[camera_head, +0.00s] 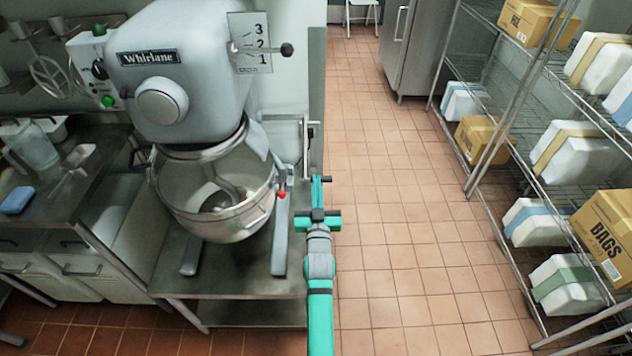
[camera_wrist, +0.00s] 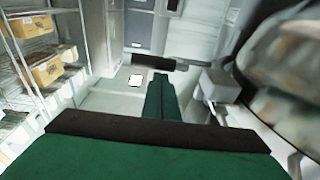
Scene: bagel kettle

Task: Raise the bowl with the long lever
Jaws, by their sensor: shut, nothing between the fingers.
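The grey stand mixer (camera_head: 180,60) stands at the left in the head view. Its steel bowl (camera_head: 225,205) hangs in the yoke under the head, with the beater inside. A long grey lever (camera_head: 306,150) seems to stand upright at the mixer's right side, beside a thin horizontal bar. A red knob (camera_head: 282,195) shows at the bowl's right. My teal gripper (camera_head: 321,181) is shut and empty, right of the red knob and just below the upright lever in the picture. Contact with either cannot be told. The wrist view shows my green fingers (camera_wrist: 158,95) close up.
A shorter lever with a black knob (camera_head: 287,49) sits by the 1-2-3 plate. A steel counter (camera_head: 50,190) is at the left. Wire shelves (camera_head: 490,130) with boxes and packs line the right. The tiled floor (camera_head: 390,200) between is clear.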

